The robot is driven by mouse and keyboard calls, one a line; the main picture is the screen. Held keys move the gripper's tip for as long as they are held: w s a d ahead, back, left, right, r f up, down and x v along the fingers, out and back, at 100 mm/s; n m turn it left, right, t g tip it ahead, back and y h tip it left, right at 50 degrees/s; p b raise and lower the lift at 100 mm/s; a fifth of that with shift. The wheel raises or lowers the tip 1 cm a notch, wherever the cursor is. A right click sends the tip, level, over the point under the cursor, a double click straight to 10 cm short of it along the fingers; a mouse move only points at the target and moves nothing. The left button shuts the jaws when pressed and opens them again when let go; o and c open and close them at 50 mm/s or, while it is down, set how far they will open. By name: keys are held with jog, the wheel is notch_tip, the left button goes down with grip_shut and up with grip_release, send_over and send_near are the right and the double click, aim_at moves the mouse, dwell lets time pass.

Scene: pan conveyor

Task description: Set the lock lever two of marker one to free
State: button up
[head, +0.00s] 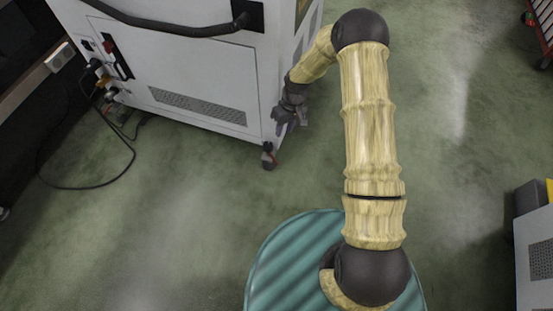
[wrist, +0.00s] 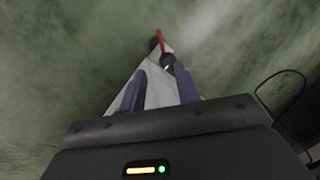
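The marker (head: 205,75) is a large white-grey cabinet on casters at the upper left of the head view. A dark caster (head: 268,160) with a small red part stands under its near corner. In the wrist view a thin red lever (wrist: 160,40) shows beyond the fingertips, beside a dark wheel. I cannot tell the lever's setting. My gripper (head: 284,124) is low beside the cabinet's corner, close to the caster. In the wrist view my gripper (wrist: 159,80) has its two purple fingers apart, with the pale cabinet surface showing between them. It appears empty.
Cables and plugs (head: 105,85) hang from the cabinet's left side, and a black cable loops over the floor. Another machine (head: 537,250) stands at the lower right.

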aim_at(273, 159)
jog(key=a+f+b, duration=0.1)
jog(key=f+b, duration=0.2)
jog(key=f, duration=0.2)
jog(key=s+a+f+b, duration=0.1)
jog(key=f+b, duration=0.2)
jog(key=f, duration=0.3)
jog(key=s+a+f+b, duration=0.1)
jog(key=f+b, duration=0.2)
jog(key=f, duration=0.3)
grip_shut()
